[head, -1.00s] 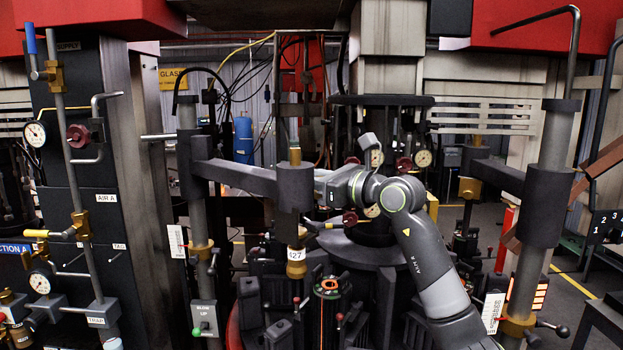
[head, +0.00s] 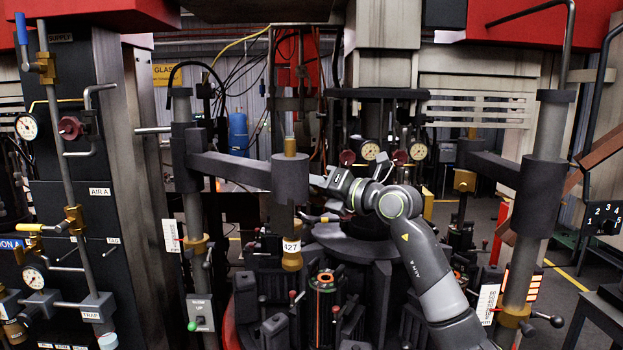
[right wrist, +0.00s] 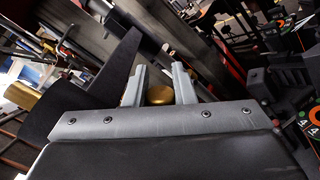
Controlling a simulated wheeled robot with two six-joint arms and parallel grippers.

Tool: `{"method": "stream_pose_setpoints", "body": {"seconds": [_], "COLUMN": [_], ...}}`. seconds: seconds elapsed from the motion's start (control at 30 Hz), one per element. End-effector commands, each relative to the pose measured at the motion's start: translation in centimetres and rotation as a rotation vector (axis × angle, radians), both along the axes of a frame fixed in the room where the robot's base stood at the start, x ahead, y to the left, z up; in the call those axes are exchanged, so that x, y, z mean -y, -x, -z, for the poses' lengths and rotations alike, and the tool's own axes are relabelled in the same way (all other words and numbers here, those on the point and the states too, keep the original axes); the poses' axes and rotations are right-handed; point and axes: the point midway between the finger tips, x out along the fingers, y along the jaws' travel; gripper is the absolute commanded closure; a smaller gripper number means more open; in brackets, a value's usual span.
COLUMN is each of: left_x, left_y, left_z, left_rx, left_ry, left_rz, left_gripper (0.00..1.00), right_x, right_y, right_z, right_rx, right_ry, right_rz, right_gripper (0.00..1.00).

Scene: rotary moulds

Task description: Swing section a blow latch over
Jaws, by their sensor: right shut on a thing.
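The section's dark blow arm (head: 235,168) reaches right from its post to an upright end block (head: 290,178). The block has a brass top (head: 290,146) and a brass lower end (head: 291,262) under a white number tag. My right gripper (head: 320,184) is beside the block's right side, its tips partly lost against it. In the right wrist view its two grey fingers (right wrist: 157,75) are shut on a rounded brass piece (right wrist: 158,95), largely hidden by the gripper body. I cannot tell for sure which piece is the latch. My left gripper is not in view.
A post (head: 190,225) with a control box (head: 200,312) and green knob stands left of the mould area. A yellow-tipped handle (head: 318,218) is just below my right gripper. Dark moulds (head: 322,310) crowd below. Another post (head: 535,220) stands right.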

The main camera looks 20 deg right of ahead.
Motion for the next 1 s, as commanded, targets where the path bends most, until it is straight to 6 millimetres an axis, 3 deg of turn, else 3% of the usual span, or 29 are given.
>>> {"method": "stream_pose_setpoints", "body": {"seconds": [0.6, 1.0], "left_x": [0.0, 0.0], "left_y": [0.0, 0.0], "left_z": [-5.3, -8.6], "left_rx": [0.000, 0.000], "left_ry": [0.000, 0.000], "left_rz": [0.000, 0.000], "left_gripper": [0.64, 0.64], "right_x": [-0.6, -1.1], "right_y": [0.4, 0.8], "right_z": [2.1, 3.1], "right_rx": [-0.330, -0.455], "right_ry": [-0.465, -0.647], "right_rz": [0.001, 0.001], "right_gripper": [1.00, 1.00]}}
